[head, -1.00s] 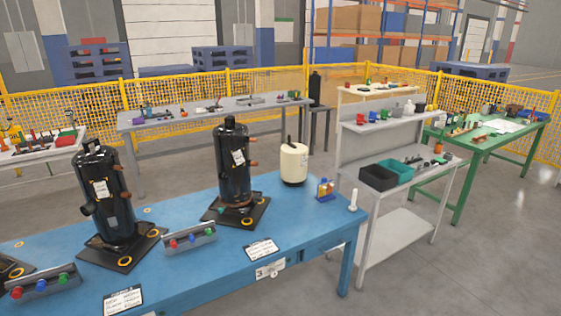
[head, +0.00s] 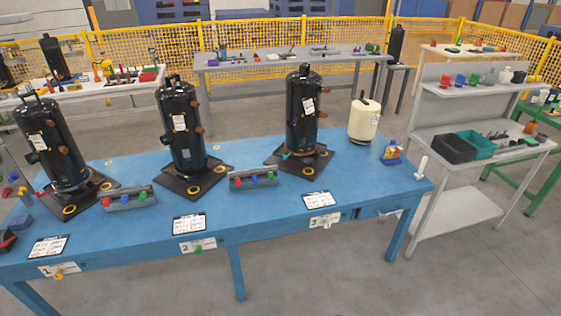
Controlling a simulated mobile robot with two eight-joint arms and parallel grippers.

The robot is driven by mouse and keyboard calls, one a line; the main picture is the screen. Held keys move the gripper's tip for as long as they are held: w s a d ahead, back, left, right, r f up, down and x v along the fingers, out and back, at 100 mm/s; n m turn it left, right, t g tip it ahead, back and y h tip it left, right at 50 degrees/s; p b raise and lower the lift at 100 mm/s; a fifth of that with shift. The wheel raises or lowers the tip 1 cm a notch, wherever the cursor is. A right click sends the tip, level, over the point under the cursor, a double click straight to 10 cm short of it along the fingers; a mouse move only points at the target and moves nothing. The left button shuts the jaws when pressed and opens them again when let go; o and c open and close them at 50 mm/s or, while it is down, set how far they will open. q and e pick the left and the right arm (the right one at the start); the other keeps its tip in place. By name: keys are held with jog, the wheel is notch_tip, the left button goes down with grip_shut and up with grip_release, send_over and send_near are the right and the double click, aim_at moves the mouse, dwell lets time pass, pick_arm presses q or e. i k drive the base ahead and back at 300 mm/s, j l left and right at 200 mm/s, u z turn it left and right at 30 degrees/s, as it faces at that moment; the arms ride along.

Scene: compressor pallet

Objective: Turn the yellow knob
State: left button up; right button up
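The yellow knob (head: 59,274) sits at the front edge of the blue table (head: 130,240), at the lower left of the head view, beside a white label marked 1. A green knob (head: 198,249) sits on the same edge by label 2, further right. A whitish knob (head: 327,225) is by label 3, further right still. Neither of my grippers is in view.
Black compressors (head: 182,128) stand on dark plates on the table. Racks of coloured caps (head: 130,198) and label cards lie in front of them. A cream tank (head: 364,121) stands at the right. Grey floor in front of the table is clear.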

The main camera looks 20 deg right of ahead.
aim_at(58, 275)
jog(key=u, duration=1.45)
jog(key=i+j+u, duration=0.15)
jog(key=i, duration=0.4)
jog(key=i+j+u, duration=0.15)
jog(key=i, duration=0.4)
